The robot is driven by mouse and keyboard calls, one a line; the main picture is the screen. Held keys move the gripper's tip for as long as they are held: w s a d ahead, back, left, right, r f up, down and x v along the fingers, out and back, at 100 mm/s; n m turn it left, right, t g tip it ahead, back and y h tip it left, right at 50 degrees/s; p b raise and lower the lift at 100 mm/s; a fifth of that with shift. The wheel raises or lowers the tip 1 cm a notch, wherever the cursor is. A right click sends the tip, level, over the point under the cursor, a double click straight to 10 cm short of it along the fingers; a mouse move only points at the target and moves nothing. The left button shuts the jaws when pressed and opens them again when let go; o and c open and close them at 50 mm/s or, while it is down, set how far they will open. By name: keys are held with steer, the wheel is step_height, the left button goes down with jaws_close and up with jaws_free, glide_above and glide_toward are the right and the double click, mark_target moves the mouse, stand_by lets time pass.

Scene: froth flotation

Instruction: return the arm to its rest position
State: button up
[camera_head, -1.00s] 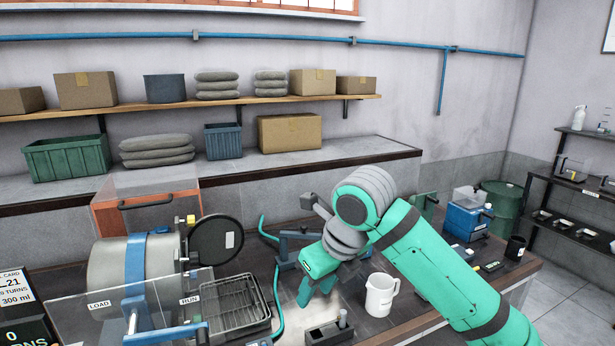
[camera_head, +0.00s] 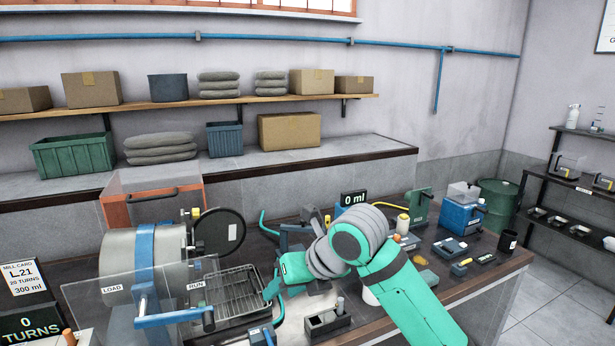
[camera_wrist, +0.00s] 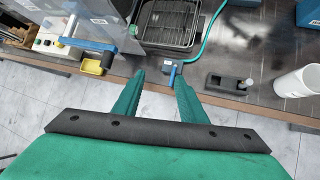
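My gripper (camera_head: 272,298) is at the end of my green and grey arm, low over the front of the bench, beside the wire-rack tray. In the wrist view my gripper (camera_wrist: 158,95) shows two green fingers spread apart with nothing between them. The fingers point toward the bench's front edge and a small blue-handled valve (camera_wrist: 171,72) on a green hose. The arm is folded, with its elbow hiding part of the bench and most of a white jug (camera_head: 370,297).
The steel mill drum (camera_head: 128,262) with clear guards stands left of my gripper. The wire-rack tray (camera_head: 240,268) is close by. A dark block holder (camera_head: 328,322) and the white jug, also in the wrist view (camera_wrist: 298,80), are to the right. Open floor (camera_wrist: 270,130) lies before the bench.

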steer(key=w+a+f+m+t+y, duration=0.2)
steer(key=a+f+m+t+y, duration=0.5)
steer(key=a+m, duration=0.65)
steer(key=s+d+f+m+t+h, duration=0.4)
steer(key=s+f+m, duration=0.3)
steer(key=f+m, duration=0.35)
steer(key=s+d+f+m+t+h, duration=0.1)
steer(key=s+d+f+m+h, duration=0.4)
steer(key=s+f+m, duration=0.45)
steer(key=s+d+f+m+h, duration=0.2)
steer(key=s+d+f+m, duration=0.1)
steer(key=s, duration=0.4)
steer(key=s+d+f+m+h, duration=0.2)
steer(key=s+f+m, duration=0.1)
steer(key=s, duration=0.4)
steer(key=s+d+r+m+g, duration=0.1)
steer(key=s+d, duration=0.3)
steer(key=s, duration=1)
steer(key=shift+r, duration=0.7)
